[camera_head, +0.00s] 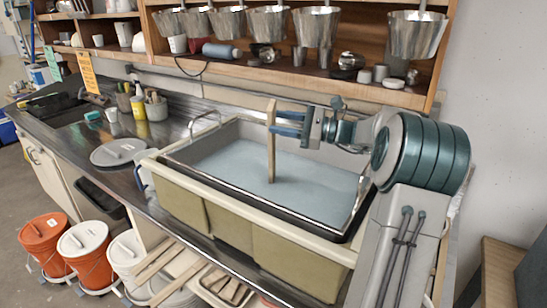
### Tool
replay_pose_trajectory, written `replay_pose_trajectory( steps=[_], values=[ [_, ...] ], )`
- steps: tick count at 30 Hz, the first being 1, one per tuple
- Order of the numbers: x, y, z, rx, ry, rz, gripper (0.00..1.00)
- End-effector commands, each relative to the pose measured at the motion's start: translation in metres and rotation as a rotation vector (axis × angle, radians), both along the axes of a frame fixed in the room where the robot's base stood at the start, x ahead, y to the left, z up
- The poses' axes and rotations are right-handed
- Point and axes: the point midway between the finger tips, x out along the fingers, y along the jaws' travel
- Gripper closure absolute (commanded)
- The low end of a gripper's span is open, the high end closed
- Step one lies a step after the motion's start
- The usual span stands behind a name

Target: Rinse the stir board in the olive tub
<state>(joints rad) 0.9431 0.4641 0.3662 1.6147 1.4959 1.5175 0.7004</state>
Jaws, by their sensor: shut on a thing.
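The stir board (271,150) is a narrow wooden stick standing upright. My gripper (275,124) is shut on its upper part, coming in from the right. The board's lower end meets the blue-grey liquid in the large olive tub (285,259). How far it reaches below the surface is hidden. The tub is set in the counter, with a pale rim and olive sides.
A shelf (290,80) with metal buckets and small jars runs behind the tub. Orange buckets (43,240) stand on the floor at front left.

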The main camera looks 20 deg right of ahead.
Motion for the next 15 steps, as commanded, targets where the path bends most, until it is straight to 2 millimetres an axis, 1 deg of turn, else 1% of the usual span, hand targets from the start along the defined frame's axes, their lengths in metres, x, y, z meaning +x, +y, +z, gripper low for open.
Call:
replay_pose_trajectory(
  steps=[1, 15],
  values=[
    [-0.002, 0.001, 0.009, -0.001, -0.001, 0.0, 0.91],
    [-0.019, 0.008, 0.053, -0.002, -0.001, -0.001, 0.91]
  ],
)
